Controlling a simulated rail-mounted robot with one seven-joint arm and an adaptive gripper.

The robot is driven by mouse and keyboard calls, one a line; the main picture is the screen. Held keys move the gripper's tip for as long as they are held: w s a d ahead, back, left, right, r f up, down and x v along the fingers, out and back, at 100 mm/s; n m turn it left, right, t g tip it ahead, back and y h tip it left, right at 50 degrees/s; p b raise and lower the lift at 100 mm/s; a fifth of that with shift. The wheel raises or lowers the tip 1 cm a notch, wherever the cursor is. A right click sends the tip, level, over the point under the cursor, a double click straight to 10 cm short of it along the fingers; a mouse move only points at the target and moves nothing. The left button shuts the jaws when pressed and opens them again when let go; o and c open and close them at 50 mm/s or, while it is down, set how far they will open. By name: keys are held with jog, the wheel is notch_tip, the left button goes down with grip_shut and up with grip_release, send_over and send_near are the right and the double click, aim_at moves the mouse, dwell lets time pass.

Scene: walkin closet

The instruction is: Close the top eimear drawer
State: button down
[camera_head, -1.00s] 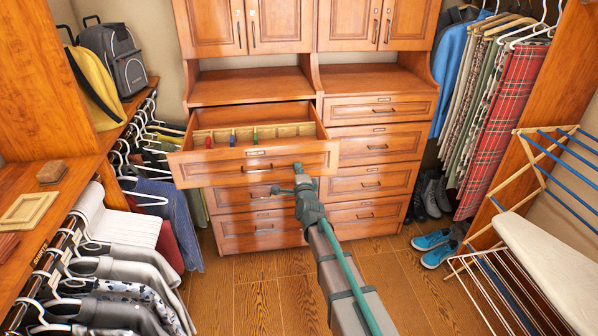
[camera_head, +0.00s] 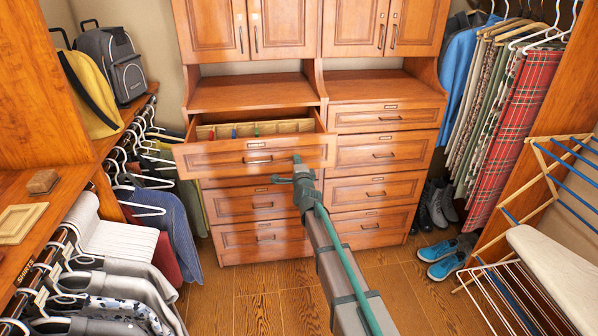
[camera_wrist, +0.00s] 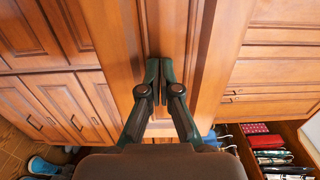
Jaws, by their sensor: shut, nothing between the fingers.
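The top drawer (camera_head: 215,160) of the left dresser column stands partly open, with a label plate and a dark handle (camera_head: 257,160) on its front. Small coloured items and a light wooden divider show inside it. My gripper (camera_head: 297,158) is shut and empty, with its tips at the right part of the drawer front, right of the handle. In the wrist view the closed fingertips (camera_wrist: 160,68) appear against or very near a wooden panel; exact contact cannot be told.
The lower drawers (camera_head: 264,205) and right-column drawers (camera_head: 384,154) are shut. Hanging clothes (camera_head: 120,285) line the left side. Blue shoes (camera_head: 442,262), a drying rack (camera_head: 560,180) and an ironing board (camera_head: 560,262) are at the right. Floor before the dresser is clear.

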aim_at(288, 124)
jog(key=w+a, duration=0.1)
jog(key=w, duration=0.8)
jog(key=w+a+b, duration=0.1)
jog(key=w+a, duration=0.1)
jog(key=w, duration=0.6)
jog(key=w+a, duration=0.2)
jog(key=w, duration=0.7)
jog(key=shift+w+b, duration=0.3)
jog(key=shift+b, duration=0.1)
jog(key=shift+w+r, duration=0.2)
jog(key=shift+w+r, duration=0.1)
